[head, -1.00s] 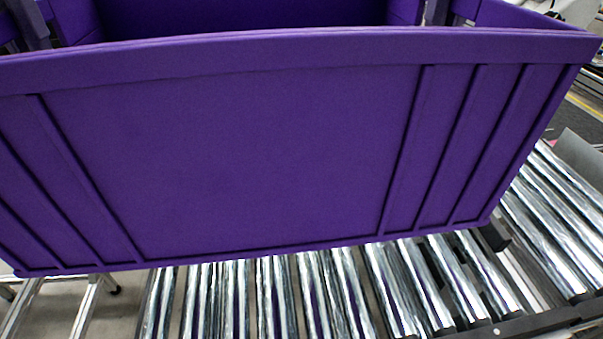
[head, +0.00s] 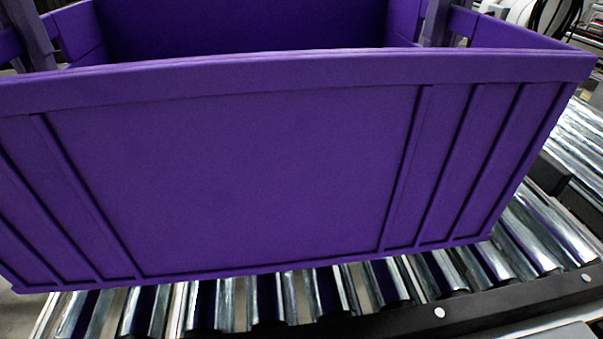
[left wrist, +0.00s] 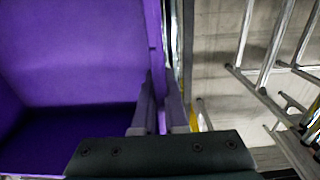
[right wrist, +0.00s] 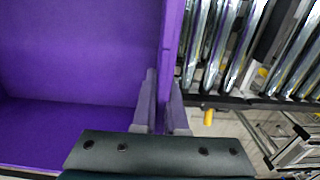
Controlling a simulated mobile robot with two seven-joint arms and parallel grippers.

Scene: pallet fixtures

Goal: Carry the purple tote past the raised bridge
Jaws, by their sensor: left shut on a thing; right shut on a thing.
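The purple tote (head: 250,170) fills most of the head view, its near wall facing me, tilted slightly in the picture, and its inside looks empty. It hangs over or on a roller conveyor; I cannot tell whether its underside touches. My left gripper (head: 32,40) is shut on the tote's left wall; the left wrist view shows its fingers (left wrist: 160,108) on either side of the wall. My right gripper (head: 440,25) is shut on the right wall, and its fingers (right wrist: 160,108) straddle that wall in the right wrist view. I cannot make out the raised bridge.
Shiny conveyor rollers (head: 345,290) run under the tote, with a black side rail (head: 480,310) at the lower right. Another roller section (head: 582,140) lies to the right. Metal frame bars (left wrist: 262,80) stand over grey floor in the left wrist view.

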